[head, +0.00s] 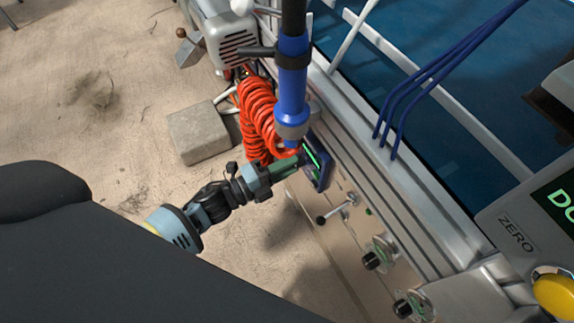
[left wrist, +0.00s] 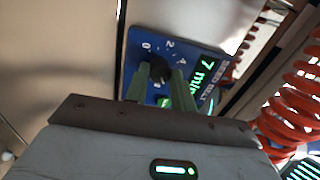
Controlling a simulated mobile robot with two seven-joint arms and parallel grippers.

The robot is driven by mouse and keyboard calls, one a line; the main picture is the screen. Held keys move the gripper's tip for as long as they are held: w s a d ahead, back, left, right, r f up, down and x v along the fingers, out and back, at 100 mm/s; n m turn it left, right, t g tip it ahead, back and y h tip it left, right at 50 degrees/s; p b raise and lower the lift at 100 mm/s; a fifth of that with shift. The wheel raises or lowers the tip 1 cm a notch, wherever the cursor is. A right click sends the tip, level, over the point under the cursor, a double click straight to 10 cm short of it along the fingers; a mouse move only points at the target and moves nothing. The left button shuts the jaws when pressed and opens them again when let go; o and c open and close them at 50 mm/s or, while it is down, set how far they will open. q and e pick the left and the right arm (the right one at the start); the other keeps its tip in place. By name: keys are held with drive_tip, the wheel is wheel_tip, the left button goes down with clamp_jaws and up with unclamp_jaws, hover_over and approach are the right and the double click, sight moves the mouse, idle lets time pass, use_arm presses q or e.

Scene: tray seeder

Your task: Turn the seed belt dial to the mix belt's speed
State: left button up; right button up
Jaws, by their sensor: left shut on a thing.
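The seed belt panel (left wrist: 190,55) is a blue box with white numbers and a green display that seems to read 7 m/min. Its black dial (left wrist: 159,70) sits between the two green fingers of my left gripper (left wrist: 160,84), which is shut on it. In the head view my left gripper (head: 297,160) reaches from the left to the seed belt panel (head: 318,167) on the machine's side. The dial is hidden there. The pointer's exact setting is hard to read. My right gripper is not in view, and I cannot identify the mix belt's speed reading.
An orange coiled hose (head: 257,115) hangs close behind my left gripper. A blue cylinder (head: 292,85) stands above the panel. A lever (head: 335,212) and black knobs (head: 374,260) line the machine's side. A concrete block (head: 198,132) lies on the floor.

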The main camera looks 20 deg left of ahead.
use_arm(q)
drive_tip(key=o, duration=1)
drive_tip(key=v, duration=0.7)
drive_tip(key=shift+s+a+p, duration=0.25)
drive_tip(key=shift+s+p, duration=0.1)
drive_tip(key=shift+p, duration=0.1)
drive_tip(key=shift+f, duration=0.1)
